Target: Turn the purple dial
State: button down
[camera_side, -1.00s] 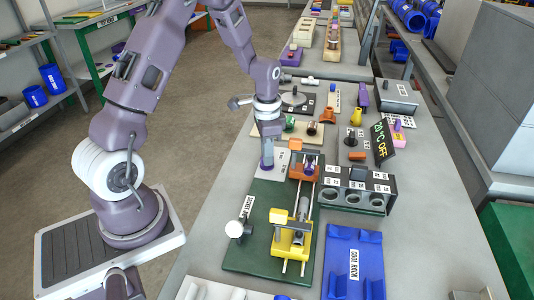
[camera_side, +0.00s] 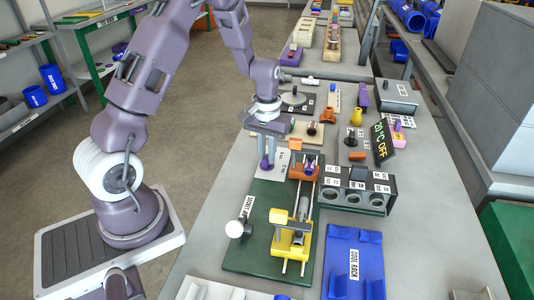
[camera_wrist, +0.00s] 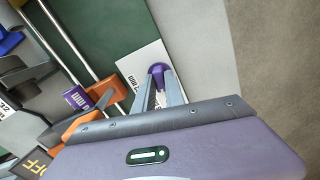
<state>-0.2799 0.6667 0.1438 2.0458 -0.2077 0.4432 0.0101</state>
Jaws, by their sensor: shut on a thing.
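The purple dial (camera_side: 264,165) sits on a white plate (camera_side: 268,178) beside the dark green board. In the wrist view the purple dial (camera_wrist: 158,69) shows as a rounded knob between my fingertips, with lettering on the plate beside it. My gripper (camera_side: 267,160) points down and is shut on the dial, one finger on each side. In the wrist view my gripper (camera_wrist: 160,82) partly hides the dial and plate. Any mark on the dial is too small to read.
Right of the dial stands the orange clamp (camera_side: 304,171) on rails, with the yellow clamp (camera_side: 291,244) nearer. A black holder (camera_side: 345,200), a white-knobbed lever (camera_side: 234,229) and a blue cool rack (camera_side: 354,255) are close by. A display (camera_side: 382,140) reads 20 °C OFF.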

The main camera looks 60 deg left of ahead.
jog(key=shift+n, duration=1.1)
jog(key=c, duration=1.4)
grip_release()
notch_tip(320, 180, up, 7)
jog(key=shift+r, duration=0.1)
jog(key=s+d+r+m+t, duration=0.1)
jog(key=s+d+r, duration=0.25)
jog(key=r, duration=0.25)
jog(key=s+d+r+m+t, duration=0.1)
jog(key=s+d+r+m, duration=0.1)
jog(key=d+r, duration=0.25)
jog(key=s+d+r+m+t, duration=0.1)
jog(key=s+d+r+m, duration=0.2)
jog(key=s, duration=0.4)
jog(key=s+d+r+m+t, duration=0.2)
jog(key=s+d+r, duration=0.1)
jog(key=s, duration=0.5)
jog(key=shift+s+m+t, duration=0.2)
jog(key=shift+m+t, duration=0.1)
jog(key=shift+m, duration=0.1)
